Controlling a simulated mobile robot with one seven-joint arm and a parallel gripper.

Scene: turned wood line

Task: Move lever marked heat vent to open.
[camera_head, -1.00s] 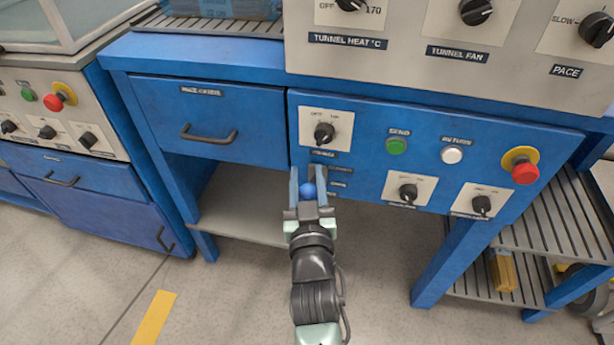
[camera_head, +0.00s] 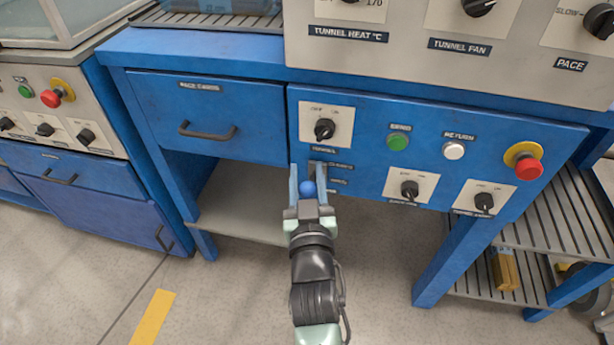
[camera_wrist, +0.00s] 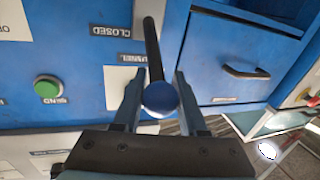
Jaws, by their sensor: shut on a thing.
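The lever has a blue ball knob (camera_head: 307,188) and sits at the lower left of the blue control panel (camera_head: 370,150). In the wrist view its dark rod (camera_wrist: 152,50) runs from the panel to the blue ball (camera_wrist: 160,97). My gripper (camera_head: 307,182) is shut on the ball, one finger on each side; the fingers also show in the wrist view (camera_wrist: 157,95). A CLOSED label (camera_wrist: 110,31) is beside the rod in the wrist view. Small labels (camera_head: 340,166) right of the lever are too blurred to read, and my gripper partly hides the lever's base in the head view.
Above the lever is a rotary switch (camera_head: 324,129). To the right are a green button (camera_head: 398,142), a white button (camera_head: 453,151), a red stop button (camera_head: 528,168) and two more switches. A drawer (camera_head: 210,118) with a dark handle is at left. Below is open floor.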

